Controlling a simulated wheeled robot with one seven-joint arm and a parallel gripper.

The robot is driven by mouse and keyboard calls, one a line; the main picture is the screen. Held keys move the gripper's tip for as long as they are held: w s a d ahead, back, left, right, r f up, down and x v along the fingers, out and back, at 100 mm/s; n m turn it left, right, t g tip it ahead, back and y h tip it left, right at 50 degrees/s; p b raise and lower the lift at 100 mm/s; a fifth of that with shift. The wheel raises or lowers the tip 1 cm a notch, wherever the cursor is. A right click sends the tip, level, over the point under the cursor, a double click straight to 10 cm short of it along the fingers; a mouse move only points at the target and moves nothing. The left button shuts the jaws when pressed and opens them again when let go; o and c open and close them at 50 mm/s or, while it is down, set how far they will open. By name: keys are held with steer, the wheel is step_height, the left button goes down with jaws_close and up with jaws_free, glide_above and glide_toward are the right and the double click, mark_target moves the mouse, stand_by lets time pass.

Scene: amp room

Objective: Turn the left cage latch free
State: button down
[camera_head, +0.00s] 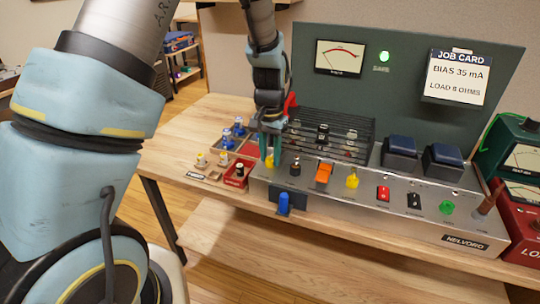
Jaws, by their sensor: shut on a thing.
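The black barred cage (335,131) stands on the left part of the grey amplifier chassis (325,205), with tubes showing behind its bars. My gripper (270,154) points down at the cage's front left corner. Its teal fingers are shut on a small yellow piece (269,161), which looks like the left cage latch. The fingers hide most of it, so I cannot tell how far it is turned. A similar yellow piece (352,180) shows uncovered near the cage's front right corner.
An orange switch (323,173) and a black knob (295,168) stand close right of my gripper. Left of it are compartments with small blue and white parts and a red box (236,173). A red part (291,101) shows behind it. Bare bench (185,135) lies farther left.

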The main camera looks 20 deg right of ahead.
steer(key=m, duration=0.4)
steer(key=shift+m, duration=0.3)
steer(key=m, duration=0.3)
steer(key=shift+r+m, duration=0.1)
steer(key=shift+m, duration=0.2)
steer(key=m+p, duration=0.2)
steer(key=m, duration=0.2)
steer(key=shift+m+p, duration=1)
steer(key=shift+m, duration=1.1)
steer(key=c, duration=0.5)
jaws_free()
